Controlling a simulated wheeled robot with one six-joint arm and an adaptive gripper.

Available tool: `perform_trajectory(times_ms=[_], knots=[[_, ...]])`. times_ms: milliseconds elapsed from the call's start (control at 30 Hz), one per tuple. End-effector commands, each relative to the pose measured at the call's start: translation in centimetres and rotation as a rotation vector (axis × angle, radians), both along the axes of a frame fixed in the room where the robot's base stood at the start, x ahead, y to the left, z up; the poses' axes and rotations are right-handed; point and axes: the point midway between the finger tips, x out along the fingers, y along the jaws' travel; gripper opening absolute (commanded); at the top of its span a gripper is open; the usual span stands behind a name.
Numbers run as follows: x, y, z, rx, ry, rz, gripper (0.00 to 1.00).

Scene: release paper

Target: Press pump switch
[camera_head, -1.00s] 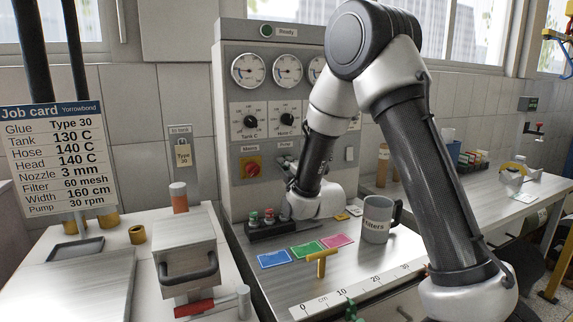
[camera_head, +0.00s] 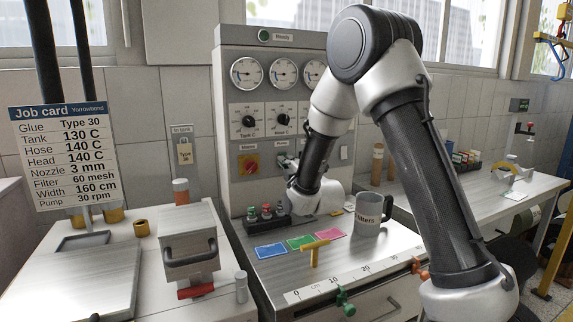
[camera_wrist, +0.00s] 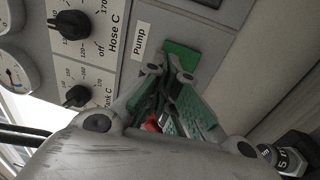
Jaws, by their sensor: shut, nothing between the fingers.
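The grey control panel (camera_head: 236,110) stands against the wall. In the wrist view the Pump label (camera_wrist: 142,41) is beside a green switch (camera_wrist: 182,56), partly covered by my gripper. My gripper (camera_wrist: 172,82) is shut and empty, its green-padded fingers drawn together with the tips at the switch's lower edge. I cannot tell whether they touch it. In the head view my gripper (camera_head: 284,163) is at the panel just under the Pump label (camera_head: 282,145) and hides the switch there.
A red and yellow mains switch (camera_head: 249,164) is left of my gripper. Below are a black button box (camera_head: 268,223), coloured cards (camera_head: 300,242), a yellow T-handle (camera_head: 314,250) and a grey mug (camera_head: 369,214). A job card (camera_head: 64,155) stands at the left.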

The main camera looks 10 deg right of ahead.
Motion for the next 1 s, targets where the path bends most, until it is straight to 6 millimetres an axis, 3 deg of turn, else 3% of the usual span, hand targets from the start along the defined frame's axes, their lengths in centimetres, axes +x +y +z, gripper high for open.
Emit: perform_trajectory(times_ms=[267, 700, 1000], knots=[[-2.7, -0.6, 0.4, 0.000, -0.001, 0.001, 0.00], [-8.7, -1.7, 1.2, 0.000, -0.001, 0.002, 0.00], [-9.7, -2.0, 1.3, 0.000, -0.001, 0.001, 0.00]])
